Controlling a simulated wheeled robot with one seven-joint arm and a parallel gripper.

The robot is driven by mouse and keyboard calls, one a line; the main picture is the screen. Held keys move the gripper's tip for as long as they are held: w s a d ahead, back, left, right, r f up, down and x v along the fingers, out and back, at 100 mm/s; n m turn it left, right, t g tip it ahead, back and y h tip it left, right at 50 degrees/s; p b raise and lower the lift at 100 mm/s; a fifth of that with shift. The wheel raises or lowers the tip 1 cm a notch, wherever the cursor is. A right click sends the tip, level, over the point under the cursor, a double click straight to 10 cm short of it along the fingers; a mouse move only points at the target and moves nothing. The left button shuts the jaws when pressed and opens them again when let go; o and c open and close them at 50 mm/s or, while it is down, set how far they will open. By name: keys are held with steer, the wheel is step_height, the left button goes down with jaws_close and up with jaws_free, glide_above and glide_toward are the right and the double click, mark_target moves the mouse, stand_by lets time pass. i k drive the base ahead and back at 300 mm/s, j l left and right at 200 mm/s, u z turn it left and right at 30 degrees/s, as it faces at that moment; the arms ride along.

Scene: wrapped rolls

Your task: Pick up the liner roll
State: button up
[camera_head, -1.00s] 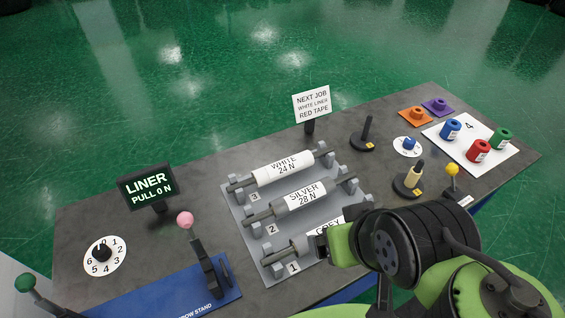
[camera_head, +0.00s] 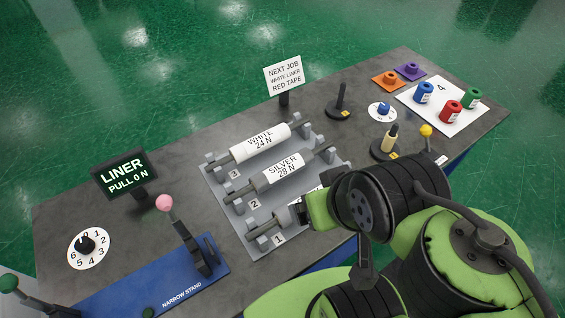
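Three rolls lie on a grey rack (camera_head: 222,205) on the table. The white roll (camera_head: 262,143), marked WHITE 24 N, rests in slot 3 at the back. The silver roll (camera_head: 283,173), marked SILVER 28 N, rests in slot 2. The front roll in slot 1 is mostly hidden behind my arm; its shaft end (camera_head: 262,232) shows. A sign (camera_head: 284,76) reads NEXT JOB, WHITE LINER, RED TAPE. My gripper (camera_head: 299,214) is over the front roll, apart from the white one. Its fingers are mostly hidden, so I cannot tell whether they are open or touch anything.
A display (camera_head: 123,175) reading LINER PULL 0 N stands left of the rack. A pink-knobbed lever (camera_head: 165,203) rises from the blue narrow stand (camera_head: 180,287).

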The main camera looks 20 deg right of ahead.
mark_target(252, 147)
steer(key=u, duration=1.6)
steer(key=z, duration=1.6)
steer(key=l+u, duration=0.1)
steer(key=u, duration=0.3)
steer(key=l+u, duration=0.15)
steer(key=u, duration=0.3)
steer(key=l+u, duration=0.15)
steer(key=u, duration=0.25)
steer(key=l+u, duration=0.1)
steer(key=u, duration=0.35)
steer(key=l+u, duration=0.1)
steer(key=u, duration=0.3)
steer(key=k, duration=0.05)
